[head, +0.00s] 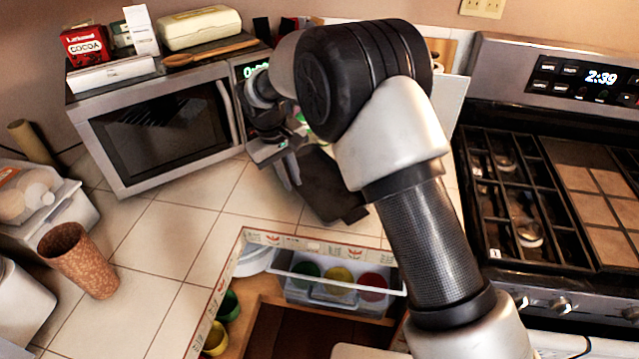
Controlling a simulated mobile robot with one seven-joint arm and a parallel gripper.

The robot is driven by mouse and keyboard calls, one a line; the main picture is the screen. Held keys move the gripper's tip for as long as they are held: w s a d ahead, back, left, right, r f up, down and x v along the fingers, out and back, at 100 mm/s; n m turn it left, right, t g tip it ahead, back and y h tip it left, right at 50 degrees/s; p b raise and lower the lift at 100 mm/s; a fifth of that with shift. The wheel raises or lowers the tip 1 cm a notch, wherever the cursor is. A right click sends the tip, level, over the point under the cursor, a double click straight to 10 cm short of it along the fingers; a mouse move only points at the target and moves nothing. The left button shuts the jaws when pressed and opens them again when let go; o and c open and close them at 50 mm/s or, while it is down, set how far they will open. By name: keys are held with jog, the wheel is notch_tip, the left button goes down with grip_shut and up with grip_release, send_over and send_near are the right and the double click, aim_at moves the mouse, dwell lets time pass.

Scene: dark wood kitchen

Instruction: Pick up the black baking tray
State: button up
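My gripper (284,172) hangs over the tiled counter just right of the microwave, pointing down. A dark, flat, angular piece that looks like the black baking tray (328,188) is right beside the fingers, slanting down to the right. My arm covers part of it, including its upper right side. I cannot tell whether the fingers touch it or are closed on it.
A microwave (160,130) with boxes, an egg carton (199,27) and a wooden spoon on top stands left. A brown cup (78,260) is on the left counter. An open drawer (290,320) is below. A gas stove (540,190) is right.

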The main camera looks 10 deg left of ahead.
aim_at(294, 188)
jog(key=shift+w+d+f, duration=0.1)
jog(key=shift+d+f, duration=0.1)
jog(key=shift+f, duration=0.6)
jog(key=shift+w+d+f, duration=0.1)
jog(key=shift+d+f, duration=0.05)
jog(key=shift+f, duration=0.6)
jog(key=shift+c, duration=0.5)
grip_shut()
jog(key=shift+r, duration=0.2)
